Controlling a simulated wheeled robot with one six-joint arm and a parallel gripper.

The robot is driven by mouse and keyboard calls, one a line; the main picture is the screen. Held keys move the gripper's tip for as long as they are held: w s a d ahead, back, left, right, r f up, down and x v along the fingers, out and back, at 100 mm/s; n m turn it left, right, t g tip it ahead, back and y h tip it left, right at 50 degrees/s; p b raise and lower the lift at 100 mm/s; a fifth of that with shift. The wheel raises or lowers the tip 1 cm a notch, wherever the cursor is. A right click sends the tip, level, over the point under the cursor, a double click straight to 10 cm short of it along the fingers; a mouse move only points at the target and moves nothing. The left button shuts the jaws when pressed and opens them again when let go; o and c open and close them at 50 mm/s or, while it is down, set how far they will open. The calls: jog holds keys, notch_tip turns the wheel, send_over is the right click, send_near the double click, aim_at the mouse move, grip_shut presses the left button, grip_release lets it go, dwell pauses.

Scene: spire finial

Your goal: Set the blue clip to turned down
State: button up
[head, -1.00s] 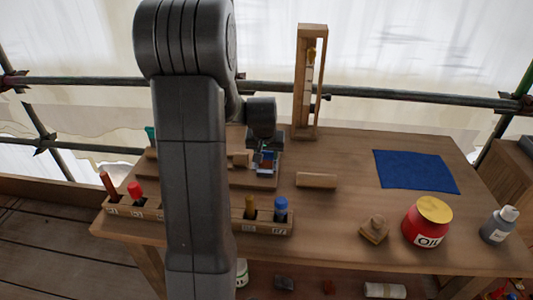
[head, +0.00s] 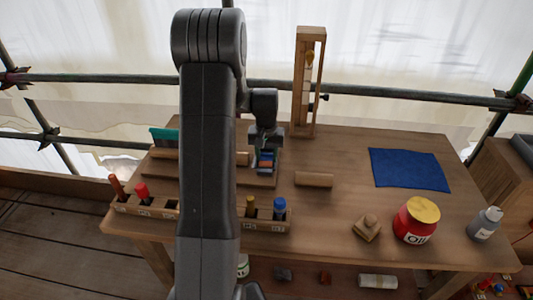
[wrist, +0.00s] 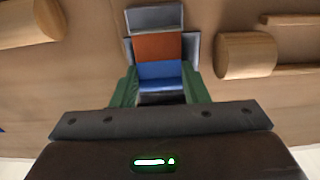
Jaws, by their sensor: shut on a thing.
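The blue clip (wrist: 160,72) is in the wrist view as a blue block between the two green finger pads of my gripper (wrist: 160,88). An orange-brown face (wrist: 158,47) and a grey metal bracket (wrist: 155,18) lie just beyond it. In the head view my gripper (head: 265,150) is low over the wooden board (head: 258,182), at the grey fitting with the blue and orange parts, which is small and partly hidden there. The gripper is shut on the blue clip. Its exact tilt is hard to tell.
A wooden rack (head: 262,226) with coloured handles runs along the front. A wooden roller (head: 314,179), a tall wooden frame (head: 305,85), a blue cloth (head: 408,169), a red oil pot (head: 416,220) and a bottle (head: 486,225) stand right. Table between roller and cloth is clear.

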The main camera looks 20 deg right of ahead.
aim_at(266, 159)
jog(key=o, duration=1)
jog(key=r, duration=1.4)
jog(key=shift+s+a+b, duration=0.2)
jog(key=shift+s+b, duration=0.1)
jog(key=shift+f, duration=0.1)
